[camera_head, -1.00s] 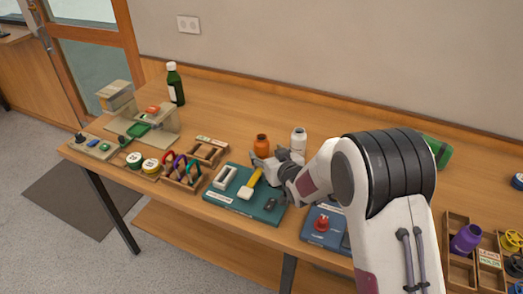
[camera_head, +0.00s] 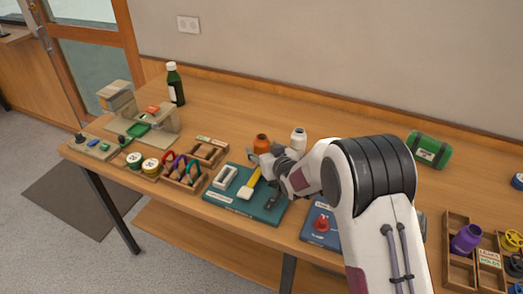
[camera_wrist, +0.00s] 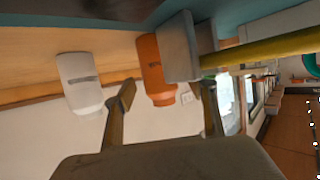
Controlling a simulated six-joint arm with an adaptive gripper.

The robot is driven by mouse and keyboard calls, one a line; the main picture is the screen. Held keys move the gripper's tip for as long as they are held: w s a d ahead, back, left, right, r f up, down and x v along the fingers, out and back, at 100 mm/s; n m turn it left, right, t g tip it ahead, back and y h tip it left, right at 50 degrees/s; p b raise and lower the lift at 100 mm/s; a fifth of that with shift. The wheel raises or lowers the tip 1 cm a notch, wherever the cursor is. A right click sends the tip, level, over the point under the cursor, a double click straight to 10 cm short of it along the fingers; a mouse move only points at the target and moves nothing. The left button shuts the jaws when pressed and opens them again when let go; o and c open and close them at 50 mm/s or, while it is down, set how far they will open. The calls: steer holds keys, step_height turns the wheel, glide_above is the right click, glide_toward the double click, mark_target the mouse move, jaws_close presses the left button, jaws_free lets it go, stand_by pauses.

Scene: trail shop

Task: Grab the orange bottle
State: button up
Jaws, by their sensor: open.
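The orange bottle (camera_head: 261,142) stands upright on the table just behind the teal board, beside the white bottle. My gripper (camera_head: 263,161) is just in front of it, low over the board's back edge, and hides its lower part. In the wrist view, which appears upside down, the orange bottle (camera_wrist: 152,62) shows beyond and between my open fingers (camera_wrist: 166,97). A grey block on a yellow handle overlaps its right side there. I see nothing held between the fingers.
A white bottle (camera_head: 298,139) stands right of the orange one. The teal board (camera_head: 242,208) carries a yellow-handled tool (camera_head: 250,184). A green bottle (camera_head: 175,84) stands at the back left; a green roll (camera_head: 429,150) lies right. The table behind the bottles is clear.

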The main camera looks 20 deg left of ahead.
steer(key=shift+x, duration=1.3)
steer(key=c, duration=1.4)
